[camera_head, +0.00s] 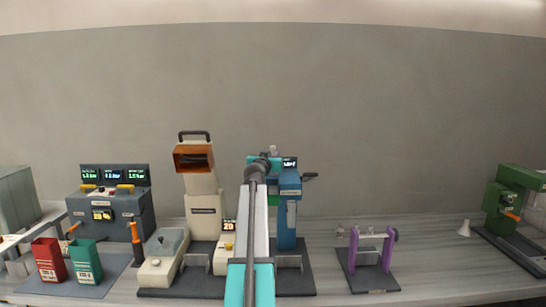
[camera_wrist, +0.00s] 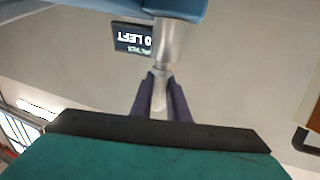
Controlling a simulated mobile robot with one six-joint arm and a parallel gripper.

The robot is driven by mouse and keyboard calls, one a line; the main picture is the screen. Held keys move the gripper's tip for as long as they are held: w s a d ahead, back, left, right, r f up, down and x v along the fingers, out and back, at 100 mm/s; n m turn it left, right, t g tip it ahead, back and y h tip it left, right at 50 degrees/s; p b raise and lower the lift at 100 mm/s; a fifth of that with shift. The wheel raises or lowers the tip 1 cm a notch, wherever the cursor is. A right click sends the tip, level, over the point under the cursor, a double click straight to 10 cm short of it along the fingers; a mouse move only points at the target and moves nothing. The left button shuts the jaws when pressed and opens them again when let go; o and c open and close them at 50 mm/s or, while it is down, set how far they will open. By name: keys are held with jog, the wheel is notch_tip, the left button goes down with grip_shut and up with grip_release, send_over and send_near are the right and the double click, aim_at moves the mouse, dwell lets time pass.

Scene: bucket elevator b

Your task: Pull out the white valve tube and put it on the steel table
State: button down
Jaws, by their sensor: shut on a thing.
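The white valve tube (camera_wrist: 159,99) shows in the wrist view between the fingers of my gripper (camera_wrist: 160,78). My gripper is shut on it. Just beyond the fingertips a silvery metal cylinder (camera_wrist: 170,43) hangs from a blue machine part (camera_wrist: 180,8); the tube's end meets it, and I cannot tell how far it sits inside. In the head view the blue machine (camera_head: 289,205) stands right of my arm, which hides the gripper and the tube. I cannot make out the steel table for certain; a pale table edge (camera_head: 48,215) shows at the far left.
A dark display (camera_wrist: 131,39) sits close beside the metal cylinder. The long grey bench (camera_head: 425,245) carries a cream machine with an orange opening (camera_head: 194,158), a grey control box (camera_head: 110,210), red (camera_head: 49,260) and green (camera_head: 86,262) bins, a purple stand (camera_head: 388,250) and a green machine (camera_head: 505,208).

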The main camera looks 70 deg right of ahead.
jog(key=shift+r+p, duration=0.75)
jog(key=shift+r, duration=2.35)
jog(key=shift+r+p, duration=0.4)
jog(key=shift+r, duration=1.55)
jog(key=shift+r, duration=0.1)
